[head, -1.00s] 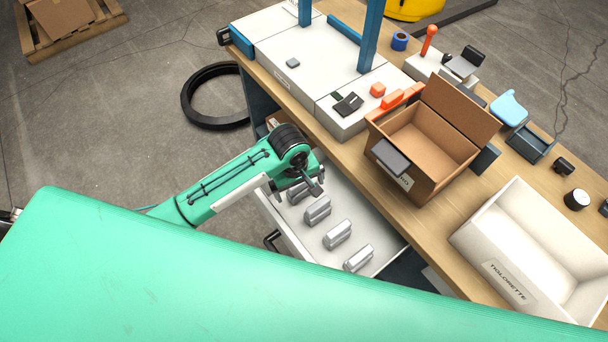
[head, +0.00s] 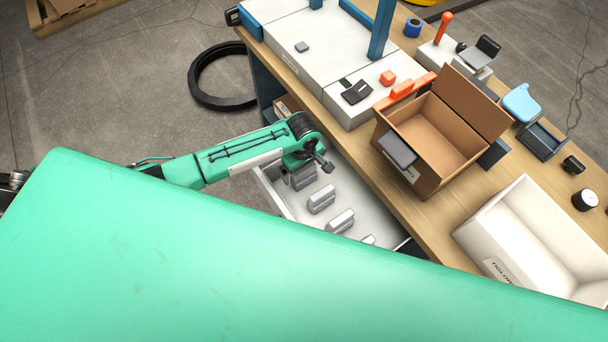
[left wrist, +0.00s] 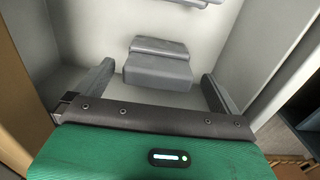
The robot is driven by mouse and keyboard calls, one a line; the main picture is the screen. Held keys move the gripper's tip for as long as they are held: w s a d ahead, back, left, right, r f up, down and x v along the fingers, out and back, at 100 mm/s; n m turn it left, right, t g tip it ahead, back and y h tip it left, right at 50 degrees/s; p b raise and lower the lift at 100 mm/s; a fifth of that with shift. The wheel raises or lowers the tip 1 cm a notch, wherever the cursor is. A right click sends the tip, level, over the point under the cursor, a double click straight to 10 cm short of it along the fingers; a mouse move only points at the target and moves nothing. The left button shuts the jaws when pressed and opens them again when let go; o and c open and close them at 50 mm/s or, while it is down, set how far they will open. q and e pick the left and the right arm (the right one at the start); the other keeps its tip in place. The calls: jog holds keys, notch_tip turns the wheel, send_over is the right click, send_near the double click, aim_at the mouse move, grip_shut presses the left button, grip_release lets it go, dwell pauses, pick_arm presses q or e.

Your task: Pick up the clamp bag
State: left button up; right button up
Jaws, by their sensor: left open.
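Several grey ribbed packs lie in a row in the open white drawer; I take these to be the clamp bags. The nearest clamp bag to my left gripper (left wrist: 156,80) shows at the upper middle of the left wrist view (left wrist: 158,66). In the head view, this clamp bag (head: 303,179) seems to be the one at the row's far end, just below my left wrist. My left gripper is open, with one finger on each side of the bag's near side and gaps between. Its fingers are mostly hidden in the head view. My right gripper is not in view.
The drawer (head: 268,190) has raised walls close around the gripper. Above it, the wooden bench (head: 411,198) holds an open cardboard box (head: 408,180) and a white bin (head: 480,238). My green body covers the lower head view and the drawer's near end.

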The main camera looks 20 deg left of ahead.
aim_at(304, 175)
pick_arm(q)
jog(key=shift+w+d+f, duration=0.1)
jog(key=shift+d+f, duration=0.05)
jog(key=shift+f, duration=2.2)
jog(key=c, duration=1.1)
jog(key=shift+o, duration=0.2)
jog(key=shift+r, duration=0.1)
